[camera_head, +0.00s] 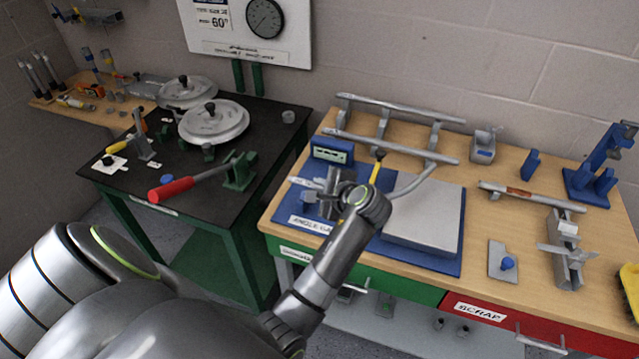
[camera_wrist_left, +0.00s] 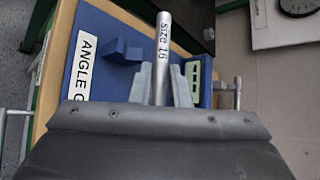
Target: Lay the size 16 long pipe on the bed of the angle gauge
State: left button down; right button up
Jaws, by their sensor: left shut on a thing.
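The size 16 pipe (camera_wrist_left: 162,58) is a straight grey tube with "size 16" printed along it. My left gripper (camera_wrist_left: 160,92) is shut on it, and the pipe sticks out beyond the fingers. In the head view the left gripper (camera_head: 328,190) is over the left part of the angle gauge, and the pipe's pale end (camera_head: 303,183) shows to its left. The angle gauge has a blue base (camera_head: 453,262), a white name label (camera_head: 308,223), a blue readout box (camera_head: 332,152) and a flat grey block (camera_head: 425,215). My arm hides part of the gauge. Contact between pipe and gauge cannot be told.
Behind the gauge stands a rack (camera_head: 395,145) with long pipes. A bent pipe (camera_head: 410,182) shows beside my wrist. To the right are a blue stand (camera_head: 597,180), a clamp fixture (camera_head: 566,250) and a grey plate (camera_head: 503,262). A black-topped green table (camera_head: 190,195) stands left.

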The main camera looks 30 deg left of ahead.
pick_arm(q)
notch_tip(320, 180, down, 2)
jog(key=shift+f+b, duration=0.25)
jog(key=shift+b, duration=0.15)
jog(key=shift+f, duration=0.75)
jog(key=c, duration=1.3)
grip_release()
